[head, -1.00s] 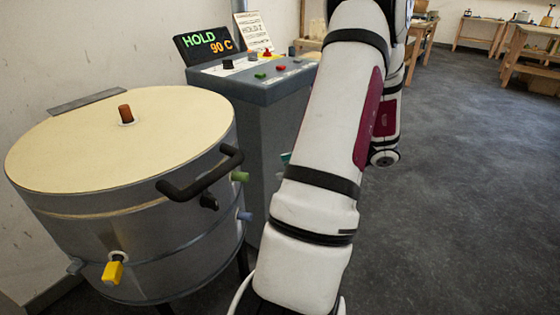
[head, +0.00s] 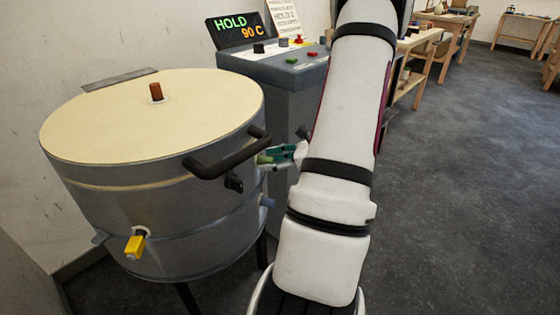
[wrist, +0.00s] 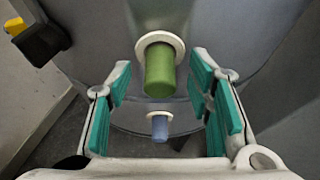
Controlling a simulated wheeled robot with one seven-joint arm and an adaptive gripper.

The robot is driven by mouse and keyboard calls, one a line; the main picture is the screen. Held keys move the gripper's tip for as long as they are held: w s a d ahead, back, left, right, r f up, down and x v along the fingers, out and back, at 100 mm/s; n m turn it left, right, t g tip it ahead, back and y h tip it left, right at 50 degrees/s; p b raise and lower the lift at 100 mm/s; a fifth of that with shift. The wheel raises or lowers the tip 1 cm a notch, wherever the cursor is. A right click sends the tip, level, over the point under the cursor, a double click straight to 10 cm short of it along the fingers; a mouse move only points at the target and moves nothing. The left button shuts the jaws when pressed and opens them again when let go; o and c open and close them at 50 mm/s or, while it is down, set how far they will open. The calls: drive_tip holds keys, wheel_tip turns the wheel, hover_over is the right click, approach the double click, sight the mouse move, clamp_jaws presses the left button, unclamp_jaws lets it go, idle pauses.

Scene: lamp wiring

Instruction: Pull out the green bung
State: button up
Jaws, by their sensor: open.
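The green bung (wrist: 160,72) is a short cylinder sticking out of a pale round collar on the grey drum's side. In the head view the green bung (head: 265,160) shows at the drum's right side, just below the black handle. My gripper (wrist: 160,92) is open, with its teal-padded fingers on either side of the bung in the wrist view and gaps to both. In the head view my gripper (head: 282,157) is beside the bung, partly hidden by my arm. Whether the pads overlap the bung in depth is hard to tell.
A blue bung (wrist: 160,127) sits below the green one. A control console (head: 285,68) reading HOLD 90 C stands behind. Open floor (head: 460,180) lies to the right.

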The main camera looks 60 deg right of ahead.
clamp_jaws()
drive_tip(key=c, duration=0.7)
unclamp_jaws()
clamp_jaws()
drive_tip(key=shift+s+d, duration=0.15)
drive_tip(key=shift+s, duration=0.45)
drive_tip(key=s+d+p, duration=0.1)
drive_tip(key=s+p, duration=0.1)
drive_tip(key=s, duration=0.7)
drive_tip(key=shift+s+d, duration=0.25)
idle(0.5)
